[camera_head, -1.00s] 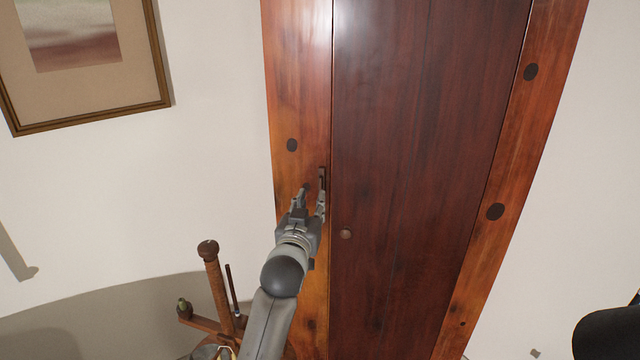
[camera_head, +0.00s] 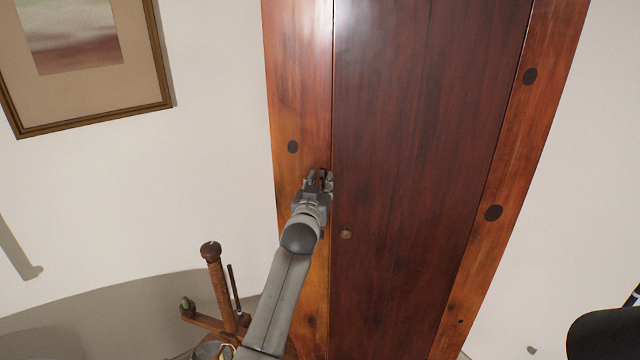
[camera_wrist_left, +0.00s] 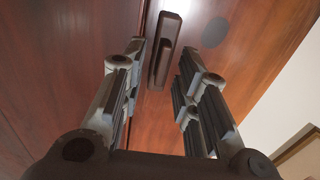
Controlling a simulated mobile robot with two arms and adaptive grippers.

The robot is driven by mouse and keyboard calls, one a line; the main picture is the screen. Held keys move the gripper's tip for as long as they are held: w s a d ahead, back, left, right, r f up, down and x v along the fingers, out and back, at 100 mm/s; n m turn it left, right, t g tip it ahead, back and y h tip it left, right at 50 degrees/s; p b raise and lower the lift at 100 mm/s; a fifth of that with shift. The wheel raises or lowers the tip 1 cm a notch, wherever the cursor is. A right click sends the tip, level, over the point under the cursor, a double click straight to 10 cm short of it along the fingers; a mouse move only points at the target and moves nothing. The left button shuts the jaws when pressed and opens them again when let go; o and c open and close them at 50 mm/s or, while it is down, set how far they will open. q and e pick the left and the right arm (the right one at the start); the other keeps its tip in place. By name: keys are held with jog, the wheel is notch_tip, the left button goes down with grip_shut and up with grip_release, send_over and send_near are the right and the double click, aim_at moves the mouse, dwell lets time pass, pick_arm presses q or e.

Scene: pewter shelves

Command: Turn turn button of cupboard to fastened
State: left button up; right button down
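The cupboard (camera_head: 420,130) has a dark red-brown door and a lighter wooden frame post on its left. The turn button (camera_wrist_left: 163,55), a small dark elongated wooden piece, shows in the left wrist view. It lies lengthwise along the seam between door and post, on the post side. My left gripper (camera_head: 319,178) is at the left post by the door seam and hides the button in the head view. In the left wrist view my left gripper (camera_wrist_left: 163,72) is open, with one finger on each side of the button; contact cannot be told. My right gripper is not in view.
A round door knob (camera_head: 346,233) sits just right of and below my left gripper. A wooden stand with an upright post (camera_head: 219,290) is at the lower left, close to my left arm. A framed picture (camera_head: 85,125) hangs on the wall at the upper left.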

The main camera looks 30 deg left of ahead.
pick_arm(q)
jog(key=shift+c, duration=0.4)
grip_shut()
jog(key=m+p, duration=0.1)
jog(key=m, duration=0.2)
jog(key=shift+d, duration=0.15)
jog(key=m, duration=0.3)
jog(key=shift+w+d+m+p, duration=0.1)
jog(key=shift+m+p, duration=0.25)
jog(key=shift+m, duration=0.05)
jog(key=m, duration=0.3)
jog(key=m+p, duration=0.1)
jog(key=m, duration=0.1)
jog(key=shift+d+f, duration=0.15)
jog(key=shift+f, duration=0.1)
jog(key=m, duration=0.4)
jog(key=m+p, duration=0.1)
jog(key=m, duration=0.1)
jog(key=shift+w+f, duration=0.1)
jog(key=shift+f, duration=0.15)
